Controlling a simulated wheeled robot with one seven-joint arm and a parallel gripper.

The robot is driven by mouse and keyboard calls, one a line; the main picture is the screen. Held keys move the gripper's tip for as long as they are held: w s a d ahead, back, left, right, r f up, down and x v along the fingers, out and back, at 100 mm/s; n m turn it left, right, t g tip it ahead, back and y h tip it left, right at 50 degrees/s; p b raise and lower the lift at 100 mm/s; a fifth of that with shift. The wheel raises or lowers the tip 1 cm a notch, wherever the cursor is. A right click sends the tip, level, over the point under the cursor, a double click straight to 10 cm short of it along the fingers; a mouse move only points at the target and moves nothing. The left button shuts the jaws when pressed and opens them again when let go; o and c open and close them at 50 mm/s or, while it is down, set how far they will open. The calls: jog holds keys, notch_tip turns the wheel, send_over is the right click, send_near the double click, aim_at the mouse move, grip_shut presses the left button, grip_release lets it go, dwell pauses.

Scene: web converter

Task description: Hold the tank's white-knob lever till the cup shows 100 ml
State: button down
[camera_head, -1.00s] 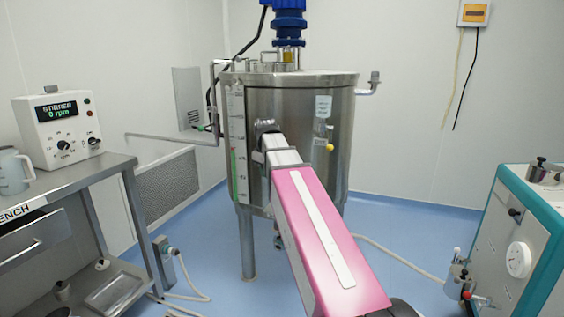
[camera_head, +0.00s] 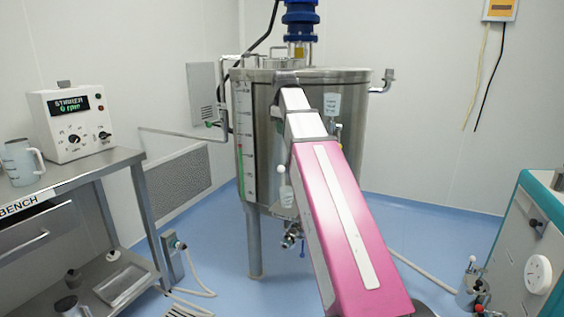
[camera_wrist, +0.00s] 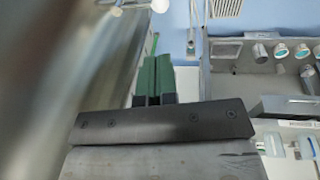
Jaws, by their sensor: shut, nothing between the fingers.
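The steel tank (camera_head: 345,160) stands upright in the middle of the head view. A white ball knob (camera_head: 281,168) shows on its front, just left of my pink arm. A small clear cup (camera_head: 286,196) is right under the knob; its fill level is too small to read. My gripper is hidden behind my arm in the head view. In the wrist view, my gripper (camera_wrist: 153,68) has its green fingers together and empty. A white ball, apparently the knob (camera_wrist: 160,6), is at the top edge there, beyond the fingertips and apart from them.
A bench (camera_head: 95,172) with a stirrer box (camera_head: 72,125) reading 0 rpm and a grey jug (camera_head: 22,163) stands at left. A teal-edged machine (camera_head: 520,250) is at right. Hoses lie on the blue floor. The tank's wall fills the left of the wrist view.

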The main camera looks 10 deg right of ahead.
send_near(281, 172)
jog(key=w+f, duration=0.1)
jog(key=f, duration=0.2)
jog(key=w+f, duration=0.1)
jog(key=f, duration=0.1)
jog(key=shift+w+d+f, duration=0.1)
jog(key=shift+w+f, duration=0.05)
jog(key=shift+w, duration=0.15)
dwell(0.6)
jog(key=shift+s+f+t+h, duration=0.3)
jog(key=shift+f+t+h, duration=0.1)
jog(key=shift+f+t, duration=0.1)
jog(key=shift+s+a+f+t+h, duration=0.15)
jog(key=shift+f+t+h, duration=0.1)
jog(key=shift+f+t, duration=0.2)
jog(key=shift+s+a+f+t+h, duration=0.15)
jog(key=shift+f+t+h, duration=0.1)
jog(key=shift+f+t, duration=0.15)
jog(key=shift+w+f+t+h, duration=0.25)
jog(key=shift+f+t+h, duration=0.45)
jog(key=shift+f+t, duration=0.3)
jog(key=shift+d+f, duration=0.1)
jog(key=shift+f, duration=0.25)
jog(key=shift+f+g, duration=0.2)
jog(key=shift+g, duration=0.05)
dwell(0.5)
